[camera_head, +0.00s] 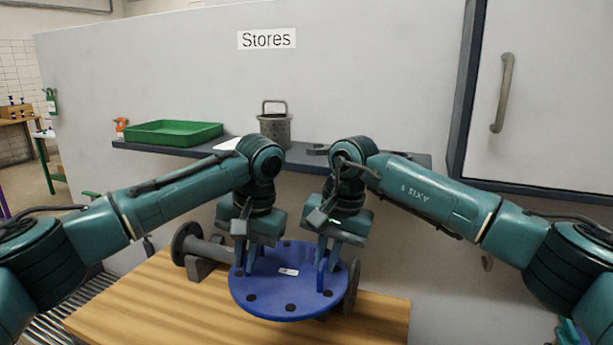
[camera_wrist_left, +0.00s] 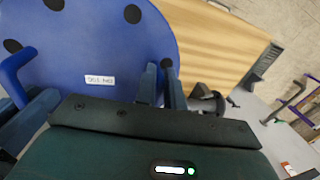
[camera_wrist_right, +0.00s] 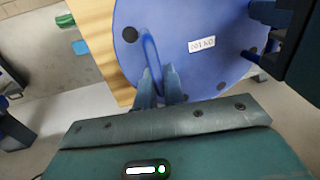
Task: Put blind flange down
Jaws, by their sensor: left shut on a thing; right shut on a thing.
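The blind flange (camera_head: 288,290) is a round blue disc with dark bolt holes, a small white label and raised blue handles. It is held roughly flat, above or on the wooden bench top; contact underneath is hidden. My left gripper (camera_head: 246,262) is shut at its left side, where the fingers hide the handle. My right gripper (camera_head: 327,264) is shut on the handle at its right side. The flange also shows in the left wrist view (camera_wrist_left: 100,45) and in the right wrist view (camera_wrist_right: 190,20), where the curved handle (camera_wrist_right: 151,52) runs into the fingers.
The wooden bench top (camera_head: 150,300) has bare room left of the flange. A grey flanged pipe (camera_head: 205,250) on a support lies behind and partly under the flange.

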